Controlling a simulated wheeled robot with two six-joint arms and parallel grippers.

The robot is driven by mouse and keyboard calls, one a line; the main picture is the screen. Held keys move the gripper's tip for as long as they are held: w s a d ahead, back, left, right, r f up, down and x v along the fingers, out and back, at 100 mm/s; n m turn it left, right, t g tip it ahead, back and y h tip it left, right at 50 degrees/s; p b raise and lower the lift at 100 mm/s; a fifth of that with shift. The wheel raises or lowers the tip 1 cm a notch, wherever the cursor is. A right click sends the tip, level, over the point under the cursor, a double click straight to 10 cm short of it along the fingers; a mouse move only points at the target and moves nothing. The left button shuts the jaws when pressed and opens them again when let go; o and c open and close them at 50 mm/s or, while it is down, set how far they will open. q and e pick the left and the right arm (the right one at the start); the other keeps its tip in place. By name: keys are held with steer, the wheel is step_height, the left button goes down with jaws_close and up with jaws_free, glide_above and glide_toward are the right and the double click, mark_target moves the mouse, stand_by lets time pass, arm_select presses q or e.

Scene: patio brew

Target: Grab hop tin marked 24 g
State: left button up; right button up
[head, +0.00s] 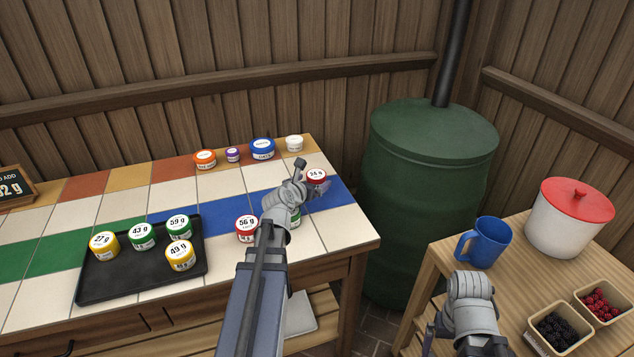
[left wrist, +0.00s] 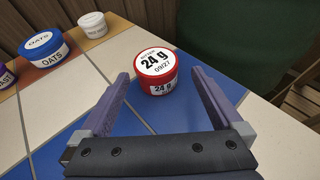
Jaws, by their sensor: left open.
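The red tin with a white lid label marked 24 g (left wrist: 156,66) stands upright on the blue tile stripe in the left wrist view. In the head view the same red tin (head: 316,177) is near the right end of the tiled counter. My left gripper (head: 307,190) is open and empty, with its two fingers pointing at the tin. In the left wrist view the fingertips (left wrist: 160,78) are on either side of the tin's near part, not closed on it. My right arm's wrist (head: 470,300) is over the wooden side table; its fingers do not show clearly.
A red 56 g tin (head: 246,228) and a partly hidden green tin (head: 295,217) are beside my left arm. A black tray (head: 140,282) holds several yellow and green tins. Oats (head: 262,149) and other tubs line the back. A blue mug (head: 484,243) stands on the side table.

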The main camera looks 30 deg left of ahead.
mark_target(315, 175)
arm_select(q)
steer(key=x, duration=0.1)
steer(key=b+x, duration=0.1)
steer(key=x, duration=0.3)
steer(key=shift+w+a+r, duration=0.25)
steer(key=shift+a+r, duration=0.05)
steer(key=shift+r, duration=0.05)
steer(key=shift+s, duration=0.1)
steer(key=c, duration=1.2)
steer(key=shift+r, duration=0.15)
steer(key=shift+c, duration=0.2)
step_height(315, 175, up, 10)
steer(key=p, duration=0.9)
steer(key=shift+p, duration=0.35)
